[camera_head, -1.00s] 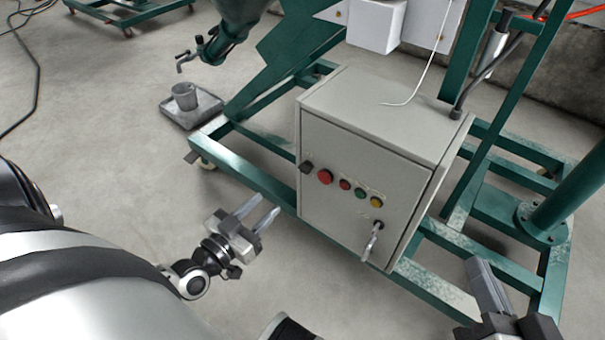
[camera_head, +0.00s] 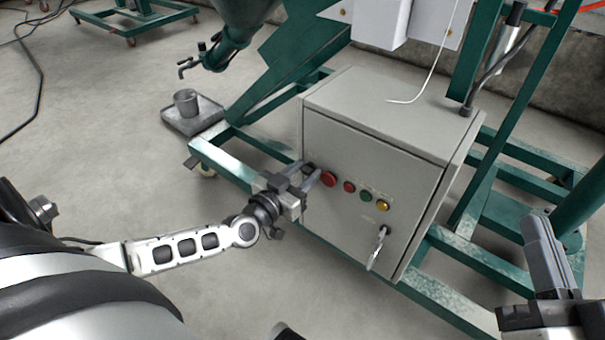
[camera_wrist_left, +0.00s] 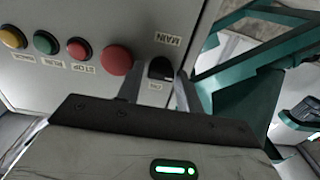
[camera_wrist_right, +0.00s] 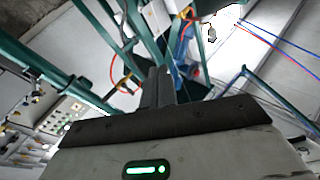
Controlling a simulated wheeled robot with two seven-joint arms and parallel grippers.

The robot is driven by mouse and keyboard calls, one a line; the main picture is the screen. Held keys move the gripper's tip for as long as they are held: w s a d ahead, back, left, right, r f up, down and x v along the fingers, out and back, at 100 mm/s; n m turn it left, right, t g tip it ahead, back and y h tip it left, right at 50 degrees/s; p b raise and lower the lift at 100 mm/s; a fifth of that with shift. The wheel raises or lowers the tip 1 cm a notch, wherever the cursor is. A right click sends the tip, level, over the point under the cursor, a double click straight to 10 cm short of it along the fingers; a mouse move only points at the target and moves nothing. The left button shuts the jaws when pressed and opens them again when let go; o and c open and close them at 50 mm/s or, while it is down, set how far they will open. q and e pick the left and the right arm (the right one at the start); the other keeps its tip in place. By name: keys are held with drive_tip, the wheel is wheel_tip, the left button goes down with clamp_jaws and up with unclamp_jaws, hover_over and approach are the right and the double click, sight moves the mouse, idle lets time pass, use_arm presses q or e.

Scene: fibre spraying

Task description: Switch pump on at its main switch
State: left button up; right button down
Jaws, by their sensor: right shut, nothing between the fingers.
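The grey control box (camera_head: 375,135) stands on the green frame. Its black main switch (camera_wrist_left: 161,69), labelled MAIN, sits at the left end of the button row in the head view, where it also shows as a dark knob (camera_head: 308,167). My left gripper (camera_head: 307,175) is at the box front. Its fingers (camera_wrist_left: 155,88) are apart, one on each side of the switch; I cannot tell whether they touch it. My right gripper (camera_head: 537,235) is shut and empty, right of the box, away from the switch.
Beside the switch are a large red button (camera_head: 328,179), a small red one (camera_head: 349,187), a green one (camera_head: 366,195) and a yellow one (camera_head: 383,205). A tray (camera_head: 182,126) with a cup is on the floor.

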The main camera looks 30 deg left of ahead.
use_arm(q)
drive_tip(key=shift+c, duration=0.3)
drive_tip(key=c, duration=0.7)
drive_tip(key=shift+o, duration=0.2)
